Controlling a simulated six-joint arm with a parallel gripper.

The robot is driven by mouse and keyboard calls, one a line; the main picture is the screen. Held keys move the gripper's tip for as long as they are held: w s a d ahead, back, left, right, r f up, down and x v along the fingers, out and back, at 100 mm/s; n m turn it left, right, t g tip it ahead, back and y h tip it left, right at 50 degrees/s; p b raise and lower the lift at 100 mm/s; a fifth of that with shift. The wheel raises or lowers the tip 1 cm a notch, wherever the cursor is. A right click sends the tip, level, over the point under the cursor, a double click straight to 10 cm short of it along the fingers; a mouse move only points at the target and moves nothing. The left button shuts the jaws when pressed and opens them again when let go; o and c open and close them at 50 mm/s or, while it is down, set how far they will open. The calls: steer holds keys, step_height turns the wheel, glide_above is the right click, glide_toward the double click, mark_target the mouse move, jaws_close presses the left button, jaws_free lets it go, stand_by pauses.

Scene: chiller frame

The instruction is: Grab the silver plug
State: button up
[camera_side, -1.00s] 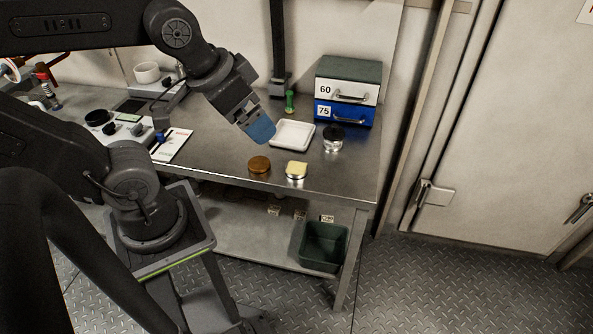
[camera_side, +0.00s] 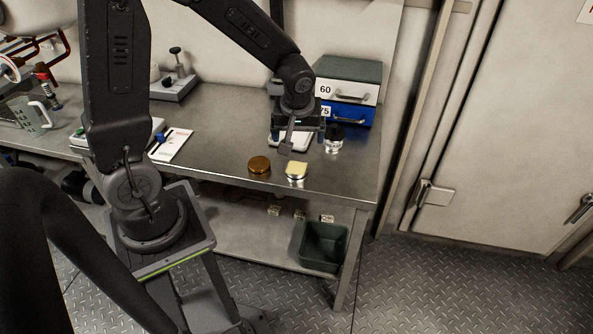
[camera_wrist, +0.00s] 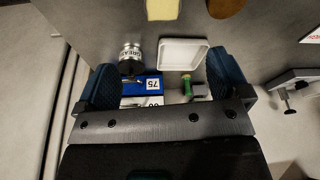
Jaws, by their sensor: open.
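A silver round piece (camera_side: 297,176) stands near the table's front edge with a pale yellow block (camera_side: 297,168) on top. I cannot tell for sure that it is the silver plug. In the wrist view the yellow block (camera_wrist: 162,9) is cut by the top edge, and the silver part is not clear. My gripper (camera_side: 292,146) points down above the table, behind the silver piece and near the white tray. Its blue fingers are wide apart in the wrist view (camera_wrist: 163,78), with nothing held between them.
A brown disc (camera_side: 259,165) lies left of the silver piece. A silver tin with a black top (camera_side: 333,142) stands to the right, and the white tray (camera_side: 295,143) behind is partly hidden by my gripper. Drawer boxes (camera_side: 347,93) stand at the back right. The front table edge is close.

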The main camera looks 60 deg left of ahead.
glide_above(297, 168)
steer(key=d, duration=0.1)
step_height(297, 168, down, 8)
steer(key=shift+s+d+f, duration=0.1)
steer(key=shift+s+f, duration=0.05)
steer(key=shift+s+x, duration=0.2)
steer(key=shift+x, duration=1.2)
steer(key=shift+s+x, duration=0.25)
steer(key=shift+x, duration=1.1)
steer(key=shift+c, duration=0.3)
steer(key=c, duration=1.2)
steer(key=shift+w, duration=0.1)
steer(key=shift+c, duration=0.4)
